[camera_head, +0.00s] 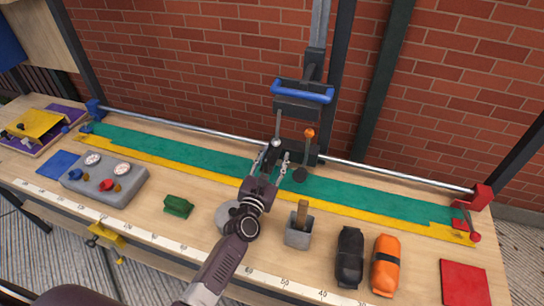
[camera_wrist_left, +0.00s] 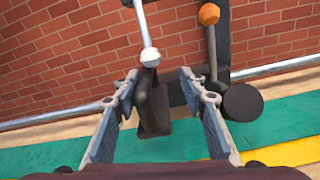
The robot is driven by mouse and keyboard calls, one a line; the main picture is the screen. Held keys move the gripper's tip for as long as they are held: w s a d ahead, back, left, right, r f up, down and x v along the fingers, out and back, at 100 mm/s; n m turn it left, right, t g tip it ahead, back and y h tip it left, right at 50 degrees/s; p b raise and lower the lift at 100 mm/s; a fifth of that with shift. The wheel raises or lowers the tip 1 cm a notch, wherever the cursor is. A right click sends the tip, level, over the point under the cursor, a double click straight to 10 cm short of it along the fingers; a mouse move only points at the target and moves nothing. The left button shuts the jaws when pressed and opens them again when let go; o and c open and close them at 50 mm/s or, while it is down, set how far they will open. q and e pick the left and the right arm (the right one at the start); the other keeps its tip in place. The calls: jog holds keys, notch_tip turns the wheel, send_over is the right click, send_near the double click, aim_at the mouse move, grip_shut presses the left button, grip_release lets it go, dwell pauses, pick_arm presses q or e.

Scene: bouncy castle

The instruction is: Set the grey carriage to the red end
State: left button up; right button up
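The dark grey carriage (camera_head: 303,151) sits on a long metal rail (camera_head: 390,170) near its middle. It carries an upright lever with an orange knob (camera_head: 309,133), one with a pale knob (camera_head: 276,143), and a black round knob (camera_head: 300,175). The red end block (camera_head: 482,196) is at the rail's right end, the blue end block (camera_head: 95,108) at its left. My left gripper (camera_head: 279,160) is at the carriage's front left. In the left wrist view its fingers (camera_wrist_left: 160,85) are spread around a dark part below the pale knob; contact is unclear. My right gripper is not in view.
Green and yellow strips (camera_head: 200,150) lie along the rail. In front stand a grey gauge box (camera_head: 105,183), a grey holder (camera_head: 298,232), and black (camera_head: 350,255) and orange (camera_head: 386,262) rolls. A blue-barred frame (camera_head: 303,92) rises above the carriage. The strip right of the carriage looks clear.

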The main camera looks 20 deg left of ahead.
pick_arm(q)
jog(key=shift+d, duration=0.25)
jog(key=shift+s, duration=0.1)
jog(key=shift+s+f, duration=0.1)
jog(key=shift+s, duration=0.35)
jog(key=shift+s+f+p, duration=0.1)
jog(key=shift+s+p, duration=0.3)
jog(key=shift+s, duration=1.4)
jog(key=shift+s+a+r, duration=0.15)
jog(key=shift+s, duration=0.95)
jog(key=shift+s+a+r, duration=0.1)
jog(key=shift+s, duration=1)
jog(key=s, duration=1.2)
jog(key=shift+a, duration=0.25)
